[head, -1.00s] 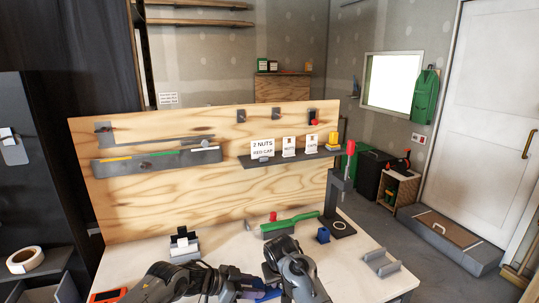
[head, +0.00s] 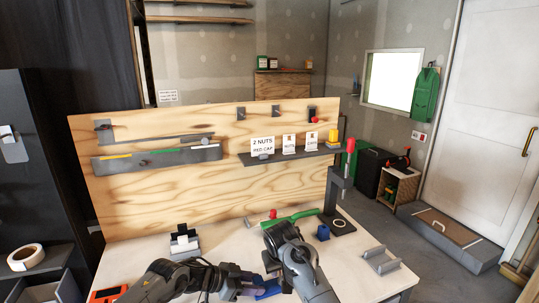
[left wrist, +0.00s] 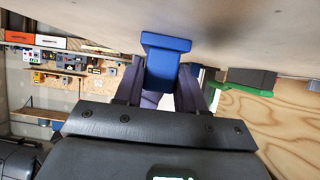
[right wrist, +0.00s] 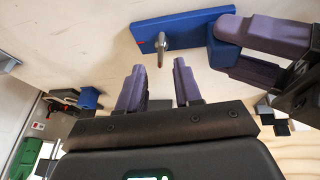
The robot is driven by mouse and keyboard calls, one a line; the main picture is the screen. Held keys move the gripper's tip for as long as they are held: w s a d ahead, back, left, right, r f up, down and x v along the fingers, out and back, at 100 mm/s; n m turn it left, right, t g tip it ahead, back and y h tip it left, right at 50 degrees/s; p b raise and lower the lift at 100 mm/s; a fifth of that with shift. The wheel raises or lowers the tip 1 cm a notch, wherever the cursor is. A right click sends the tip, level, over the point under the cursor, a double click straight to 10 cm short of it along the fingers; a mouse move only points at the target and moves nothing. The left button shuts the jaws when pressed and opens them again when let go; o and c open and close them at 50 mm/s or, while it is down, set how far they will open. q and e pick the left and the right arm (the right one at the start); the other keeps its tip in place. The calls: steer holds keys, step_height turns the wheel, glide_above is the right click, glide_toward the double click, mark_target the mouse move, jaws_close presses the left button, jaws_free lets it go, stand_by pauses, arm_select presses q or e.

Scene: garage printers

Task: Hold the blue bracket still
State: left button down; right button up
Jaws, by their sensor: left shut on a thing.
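The blue bracket (head: 268,289) is low on the white bench in the head view, partly hidden by my arms. In the left wrist view the bracket (left wrist: 165,60) sits between both fingers of my left gripper (left wrist: 162,82), which is shut on its upright part. In the right wrist view the bracket's flat blue plate (right wrist: 185,28) lies on or close to the bench, with a small grey metal pin (right wrist: 162,44) at it. My right gripper (right wrist: 159,68) is open, its fingers apart and empty, close to the pin. My left fingers hold the bracket's block to its right.
A green-handled tool (head: 296,218) lies behind my right arm. A small blue block (head: 323,233), a press with a red handle (head: 351,153) and a grey holder (head: 381,261) stand to the right. A plywood board (head: 150,190) with shelves closes off the back.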

mark_target(280, 277)
steer(key=shift+f, duration=0.2)
steer(key=shift+f, duration=1.45)
steer(key=o, duration=0.6)
steer(key=shift+c, duration=0.2)
steer(key=n, duration=0.1)
steer(key=n+y, duration=0.1)
steer(key=n, duration=0.1)
steer(key=n+y, duration=0.1)
steer(key=n, duration=0.1)
steer(key=shift+d, duration=0.3)
steer(key=n, duration=0.2)
steer(key=n+g+y, duration=0.1)
steer(key=n, duration=0.1)
steer(key=shift+w+n+y, duration=0.1)
steer(key=shift+n+y, duration=0.2)
steer(key=shift+n, duration=0.1)
